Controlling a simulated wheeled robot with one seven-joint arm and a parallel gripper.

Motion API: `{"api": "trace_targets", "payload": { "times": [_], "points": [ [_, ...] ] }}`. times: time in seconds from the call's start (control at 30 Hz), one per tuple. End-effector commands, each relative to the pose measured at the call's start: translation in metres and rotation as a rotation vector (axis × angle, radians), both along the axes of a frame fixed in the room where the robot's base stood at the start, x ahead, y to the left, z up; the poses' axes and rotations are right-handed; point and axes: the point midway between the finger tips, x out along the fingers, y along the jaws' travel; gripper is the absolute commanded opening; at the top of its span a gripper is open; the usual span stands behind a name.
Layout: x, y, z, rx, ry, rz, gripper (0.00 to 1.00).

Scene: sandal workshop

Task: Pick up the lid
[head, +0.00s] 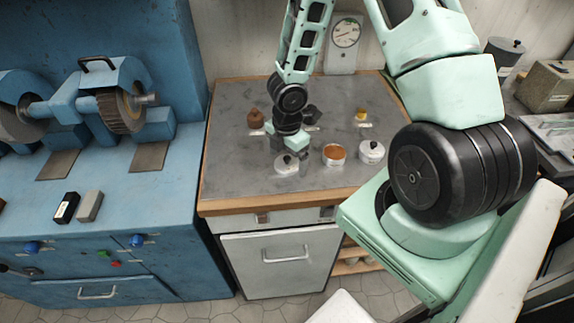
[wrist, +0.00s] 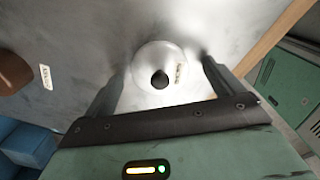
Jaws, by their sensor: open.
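A round whitish lid (head: 284,169) with a black knob sits near the front of the grey worktop (head: 234,178). It looks low and flat, left of an open white pot (head: 334,156) with orange-brown contents. In the wrist view the lid (wrist: 146,92) shows from above with its dark knob near the middle and a small label at its right. My gripper (wrist: 165,70) is open, with one finger on each side of the lid and nothing held. In the head view my gripper (head: 290,148) is just above and behind the lid, partly covering it.
A white pot with a black-knobbed lid (head: 371,152) stands right of the open pot. A brown pot (head: 255,118) and a small yellow item (head: 361,115) stand farther back. A dial scale (head: 345,40) is behind. A blue grinding machine (head: 95,200) borders the worktop's left.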

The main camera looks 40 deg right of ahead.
Motion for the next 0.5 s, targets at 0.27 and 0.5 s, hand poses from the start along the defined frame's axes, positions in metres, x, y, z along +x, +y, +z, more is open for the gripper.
{"api": "trace_targets", "payload": {
  "times": [0.27,0.5],
  "points": [
    [0.0003,-0.0002,-0.0017,0.0,-0.001,0.0,0.88],
    [0.0002,-0.0002,-0.0015,0.0,-0.001,0.0,0.45]
  ]
}}
